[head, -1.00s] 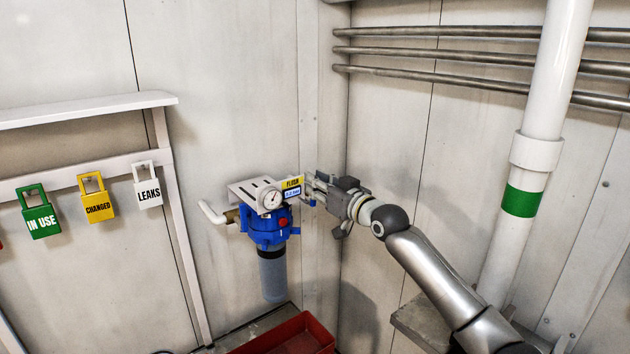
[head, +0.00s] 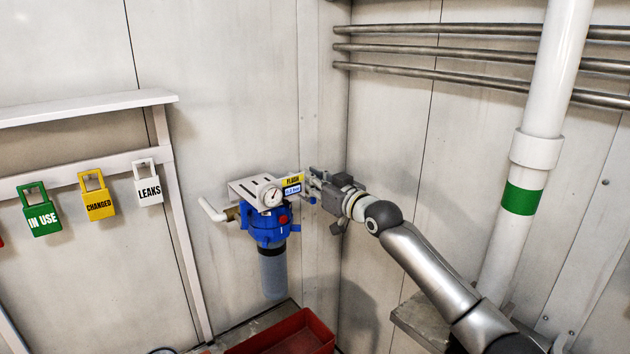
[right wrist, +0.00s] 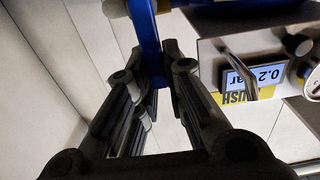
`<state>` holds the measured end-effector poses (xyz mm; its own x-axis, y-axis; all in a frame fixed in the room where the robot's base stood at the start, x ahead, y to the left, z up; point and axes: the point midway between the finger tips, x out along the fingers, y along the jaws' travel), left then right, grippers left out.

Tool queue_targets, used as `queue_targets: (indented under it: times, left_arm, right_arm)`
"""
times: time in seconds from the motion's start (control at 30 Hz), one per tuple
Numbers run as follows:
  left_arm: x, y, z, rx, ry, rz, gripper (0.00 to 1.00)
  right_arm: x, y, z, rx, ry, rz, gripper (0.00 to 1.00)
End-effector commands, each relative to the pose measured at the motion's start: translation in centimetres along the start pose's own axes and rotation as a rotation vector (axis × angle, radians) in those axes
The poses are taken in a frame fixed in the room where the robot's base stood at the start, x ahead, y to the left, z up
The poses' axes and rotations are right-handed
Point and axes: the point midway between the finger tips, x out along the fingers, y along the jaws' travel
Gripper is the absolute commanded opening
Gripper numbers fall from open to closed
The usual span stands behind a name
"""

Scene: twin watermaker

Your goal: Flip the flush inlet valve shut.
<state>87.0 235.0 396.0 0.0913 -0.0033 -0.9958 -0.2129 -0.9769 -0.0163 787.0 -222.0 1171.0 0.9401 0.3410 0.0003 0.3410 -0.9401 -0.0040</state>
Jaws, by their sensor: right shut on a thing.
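The blue filter unit (head: 265,228) hangs on the wall left of the corner, with a round gauge (head: 272,197) and a yellow FLUSH label (head: 291,182) over a small display. My right gripper (head: 312,182) is at the unit's right side, beside the label. In the right wrist view, a blue lever (right wrist: 149,40) runs between the fingers of my right gripper (right wrist: 157,78), which are shut on it. I take it for the flush inlet valve's handle. The display (right wrist: 245,77) beside it appears upside down and reads 0.2 bar. The valve body is mostly hidden. My left gripper is out of view.
A red bin (head: 292,335) stands below the filter unit. Green, yellow and white tags (head: 148,190) hang on a rack to the left. A white vertical pipe (head: 530,170) with a green band stands at right.

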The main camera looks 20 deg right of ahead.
Motion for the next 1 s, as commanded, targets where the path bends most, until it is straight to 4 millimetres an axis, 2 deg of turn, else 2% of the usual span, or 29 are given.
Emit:
queue_targets:
  times: [0.23, 0.27, 0.33, 0.77, 0.93, 1.0]
  left_arm:
    - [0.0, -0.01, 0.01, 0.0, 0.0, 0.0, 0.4]
    - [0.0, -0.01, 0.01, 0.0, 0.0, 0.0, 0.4]
    - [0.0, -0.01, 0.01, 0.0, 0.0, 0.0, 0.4]
    - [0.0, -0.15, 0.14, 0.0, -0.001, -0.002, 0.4]
    - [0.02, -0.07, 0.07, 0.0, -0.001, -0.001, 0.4]
    - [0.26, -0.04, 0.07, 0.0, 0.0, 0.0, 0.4]
  right_arm:
    - [-0.01, -0.11, 0.05, -0.022, -0.001, 0.0, 0.0]
    - [-0.01, -0.11, 0.05, -0.022, -0.001, 0.0, 0.13]
    - [-0.01, -0.11, 0.05, -0.022, -0.001, 0.0, 0.21]
    - [0.0, -0.11, 0.03, -0.013, -0.001, -0.001, 0.21]
    - [0.0, 0.51, 0.07, 0.097, -0.001, 0.0, 0.21]
    - [-0.75, 0.55, 0.28, 0.102, -0.001, -0.001, 0.21]
